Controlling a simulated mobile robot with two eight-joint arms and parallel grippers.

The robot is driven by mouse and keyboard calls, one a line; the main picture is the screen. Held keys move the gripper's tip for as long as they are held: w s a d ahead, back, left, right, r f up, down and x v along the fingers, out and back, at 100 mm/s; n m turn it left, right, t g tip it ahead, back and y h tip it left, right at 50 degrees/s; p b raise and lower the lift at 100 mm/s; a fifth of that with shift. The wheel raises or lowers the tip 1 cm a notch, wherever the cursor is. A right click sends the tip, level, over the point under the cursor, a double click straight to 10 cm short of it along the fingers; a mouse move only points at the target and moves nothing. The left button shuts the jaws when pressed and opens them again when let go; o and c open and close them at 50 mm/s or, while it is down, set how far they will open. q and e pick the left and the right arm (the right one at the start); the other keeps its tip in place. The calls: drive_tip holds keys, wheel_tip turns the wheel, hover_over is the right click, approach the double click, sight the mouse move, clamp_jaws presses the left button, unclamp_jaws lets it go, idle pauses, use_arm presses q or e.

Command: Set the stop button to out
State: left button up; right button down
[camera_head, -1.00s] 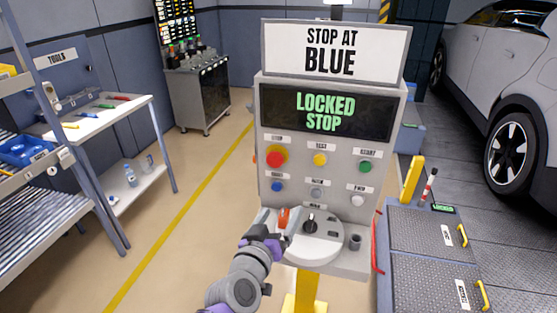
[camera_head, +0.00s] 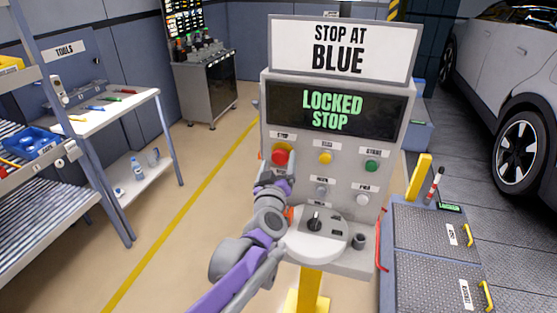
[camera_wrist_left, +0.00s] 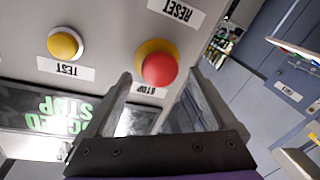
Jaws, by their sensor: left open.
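The stop button (camera_head: 281,155) is a red mushroom knob on a yellow ring, at the upper left of the grey control panel (camera_head: 345,185). The panel's screen (camera_head: 335,110) reads "LOCKED STOP". My left gripper (camera_head: 275,172) is just in front of and below the knob, open. In the left wrist view the red stop button (camera_wrist_left: 159,70) shows between the tips of the open left gripper (camera_wrist_left: 157,84); I cannot tell whether they touch it. The blue button below it is hidden by my arm in the head view. My right gripper is not in view.
The yellow test button (camera_head: 325,158) and green start button (camera_head: 371,166) are to the right. A round dial (camera_head: 318,240) is below, beside my arm. A "STOP AT BLUE" sign (camera_head: 345,48) tops the panel. A tool table (camera_head: 110,105) stands left, a car (camera_head: 510,90) right.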

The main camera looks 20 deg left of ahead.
use_arm(q)
drive_tip(key=shift+w+a, duration=0.1)
drive_tip(key=shift+w, duration=0.35)
drive_tip(key=shift+c, duration=0.3)
clamp_jaws()
